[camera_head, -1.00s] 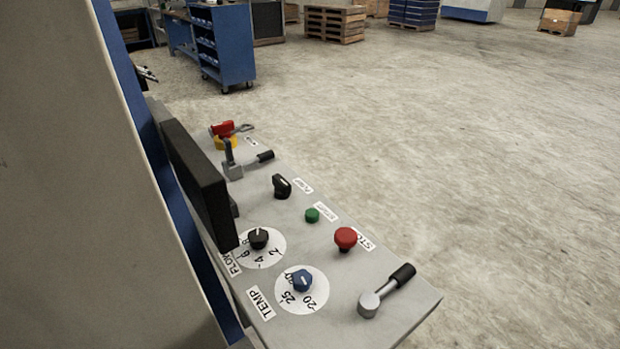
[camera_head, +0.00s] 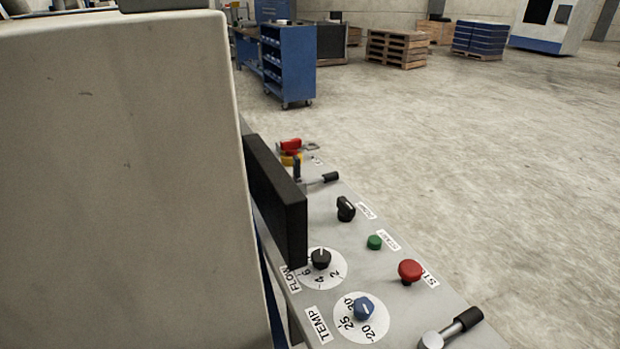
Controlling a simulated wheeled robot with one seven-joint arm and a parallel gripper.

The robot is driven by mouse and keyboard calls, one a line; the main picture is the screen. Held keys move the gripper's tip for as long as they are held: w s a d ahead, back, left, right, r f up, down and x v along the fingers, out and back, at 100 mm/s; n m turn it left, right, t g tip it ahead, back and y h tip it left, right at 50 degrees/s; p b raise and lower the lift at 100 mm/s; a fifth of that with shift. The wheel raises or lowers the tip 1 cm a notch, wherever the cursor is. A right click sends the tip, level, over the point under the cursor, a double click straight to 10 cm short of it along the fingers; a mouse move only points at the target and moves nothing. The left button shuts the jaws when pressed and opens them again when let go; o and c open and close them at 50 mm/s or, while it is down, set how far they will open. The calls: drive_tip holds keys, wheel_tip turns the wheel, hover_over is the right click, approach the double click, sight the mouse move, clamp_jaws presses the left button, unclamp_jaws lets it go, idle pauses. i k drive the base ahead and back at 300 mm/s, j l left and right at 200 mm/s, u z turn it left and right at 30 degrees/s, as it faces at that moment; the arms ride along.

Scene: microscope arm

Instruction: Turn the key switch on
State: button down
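A grey control panel (camera_head: 385,262) runs from the lower right toward the back in the head view. At its far end is a red switch (camera_head: 290,145) on a yellow base (camera_head: 290,158), with a small grey key-like piece (camera_head: 311,147) beside it. Too small to tell whether this is the key switch or how it is set. A black rotary selector (camera_head: 346,208) sits nearer, beside a label that I cannot read. My gripper is not in view.
The panel also bears a green button (camera_head: 374,242), red stop button (camera_head: 410,271), FLOW knob (camera_head: 321,258), blue TEMP knob (camera_head: 364,308) and black-handled lever (camera_head: 450,330). A black screen (camera_head: 277,200) and large beige cabinet (camera_head: 120,180) stand left. The floor (camera_head: 500,170) to the right is clear.

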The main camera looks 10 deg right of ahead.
sight(332, 176)
drive_tip(key=l+u, duration=0.15)
drive_tip(key=u, duration=0.15)
drive_tip(key=i+l+u, duration=0.1)
drive_tip(key=u, duration=0.2)
drive_tip(key=i+l+u, duration=0.1)
drive_tip(key=l+u, duration=0.2)
drive_tip(key=l, duration=0.6)
drive_tip(key=l+u, duration=0.25)
drive_tip(key=l, duration=2.35)
drive_tip(key=i+j, duration=0.3)
drive_tip(key=j, duration=0.25)
drive_tip(key=u, duration=0.05)
